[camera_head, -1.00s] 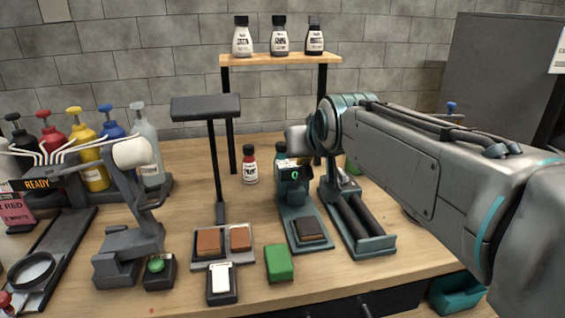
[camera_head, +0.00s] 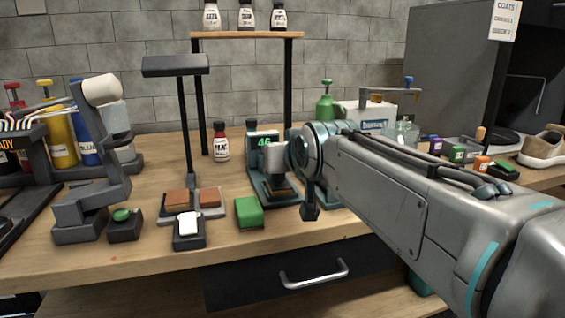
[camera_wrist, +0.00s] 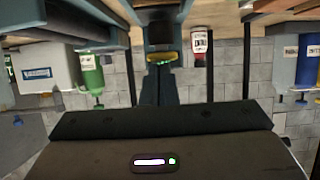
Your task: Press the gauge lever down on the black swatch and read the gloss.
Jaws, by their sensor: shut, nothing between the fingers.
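The teal gloss gauge (camera_head: 262,143) stands upright near the middle of the bench, with a green "46" on its display. The dark swatch (camera_head: 280,192) lies on its base, partly covered by my arm. My gripper (camera_wrist: 158,84) is shut and empty, right at the gauge. Contact with the lever is not clear. The head view hides the fingertips behind my arm.
A green block (camera_head: 249,212) lies left of the gauge, beside a tray with brown swatches (camera_head: 178,198) and a white one on a dark block (camera_head: 188,226). The bench's front edge is close.

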